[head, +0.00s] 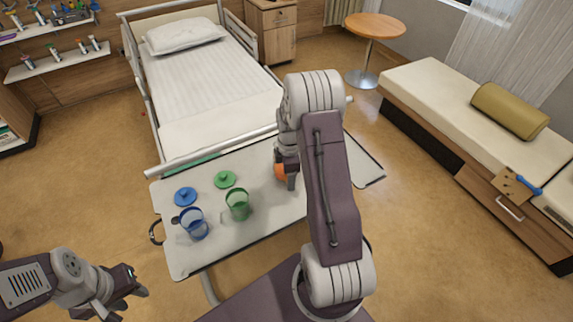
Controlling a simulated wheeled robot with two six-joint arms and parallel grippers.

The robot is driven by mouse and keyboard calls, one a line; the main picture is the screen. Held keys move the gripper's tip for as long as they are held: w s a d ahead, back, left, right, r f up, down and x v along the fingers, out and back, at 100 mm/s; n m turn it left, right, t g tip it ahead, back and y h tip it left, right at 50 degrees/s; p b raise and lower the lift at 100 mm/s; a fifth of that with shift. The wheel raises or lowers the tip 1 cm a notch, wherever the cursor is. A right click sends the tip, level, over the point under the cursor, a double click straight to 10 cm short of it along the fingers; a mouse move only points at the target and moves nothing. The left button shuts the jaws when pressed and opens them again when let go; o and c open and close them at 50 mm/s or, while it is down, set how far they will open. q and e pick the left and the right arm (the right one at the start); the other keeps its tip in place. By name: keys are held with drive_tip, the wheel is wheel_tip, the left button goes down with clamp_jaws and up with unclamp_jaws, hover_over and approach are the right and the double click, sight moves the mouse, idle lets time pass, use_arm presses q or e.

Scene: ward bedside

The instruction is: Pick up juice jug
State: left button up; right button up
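An orange object (280,172), which may be the juice jug, is on or just above the overbed table (255,227). My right gripper (289,178) points down right at it and hides most of it. I cannot tell whether the fingers hold it. A blue see-through jug (195,226) and a green see-through jug (237,206) stand upright and open on the table's left half. A blue lid (185,196) and a green lid (225,179) lie behind them. My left gripper (130,302) looks open and empty, off the table's front left corner.
A bed (210,85) with a pillow is behind the table. A dark ring (156,232) hangs at the table's left edge. A cushioned bench (440,95) is at the right, a round table (375,27) at the back. The floor between table and bench is clear.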

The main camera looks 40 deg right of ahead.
clamp_jaws()
drive_tip(key=shift+r, duration=0.1)
drive_tip(key=shift+r, duration=0.75)
wheel_tip(320, 180, up, 3)
drive_tip(key=shift+s+f, duration=0.1)
drive_tip(key=shift+s, duration=0.05)
drive_tip(key=s+a+r, duration=0.4)
drive_tip(key=s+r, duration=0.2)
drive_tip(key=s, duration=0.4)
drive_tip(key=shift+s+r+b, duration=0.3)
drive_tip(key=shift+s, duration=0.05)
